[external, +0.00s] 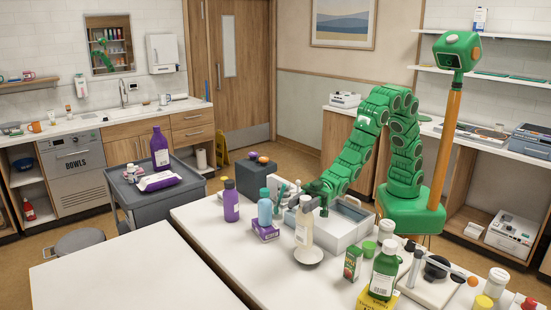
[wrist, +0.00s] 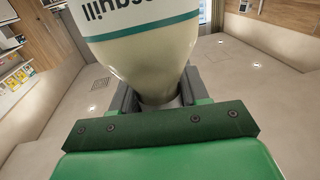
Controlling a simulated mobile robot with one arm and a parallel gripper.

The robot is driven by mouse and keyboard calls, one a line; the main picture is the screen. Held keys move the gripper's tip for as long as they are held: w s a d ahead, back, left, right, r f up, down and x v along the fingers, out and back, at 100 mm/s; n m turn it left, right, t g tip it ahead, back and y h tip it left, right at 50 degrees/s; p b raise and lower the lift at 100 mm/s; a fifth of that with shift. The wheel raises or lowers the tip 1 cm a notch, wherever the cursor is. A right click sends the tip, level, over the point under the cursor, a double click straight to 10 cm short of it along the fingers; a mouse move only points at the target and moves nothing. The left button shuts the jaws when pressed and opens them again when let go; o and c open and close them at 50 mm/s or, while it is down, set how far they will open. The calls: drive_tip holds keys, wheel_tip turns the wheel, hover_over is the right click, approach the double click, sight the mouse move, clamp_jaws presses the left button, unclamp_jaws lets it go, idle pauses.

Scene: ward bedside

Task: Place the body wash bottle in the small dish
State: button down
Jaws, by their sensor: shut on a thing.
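The body wash bottle (external: 304,229), cream with a white label, is upright over the small white dish (external: 309,258) near the table's front. Its base overlaps the dish in the picture; I cannot tell if it touches the dish or hangs just above. My gripper (external: 308,196) is at the bottle's top. In the wrist view, the bottle (wrist: 140,60) fills the upper middle, its printed label upside down. The jaws of my gripper (wrist: 158,100) are closed around its narrow end. The dish is not visible in the wrist view.
A purple box (external: 265,230) with a blue bottle (external: 265,208) stands left of the dish. A grey-white tray (external: 337,240) is behind it to the right. The table's front left is clear.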

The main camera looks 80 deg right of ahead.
sight(301, 217)
drive_tip(key=shift+f, duration=2.85)
drive_tip(key=c, duration=0.6)
unclamp_jaws()
drive_tip(key=shift+o, duration=0.2)
drive_tip(key=shift+r, duration=0.4)
drive_tip(key=v, duration=0.7)
drive_tip(key=shift+d, duration=0.2)
drive_tip(key=shift+s, duration=0.15)
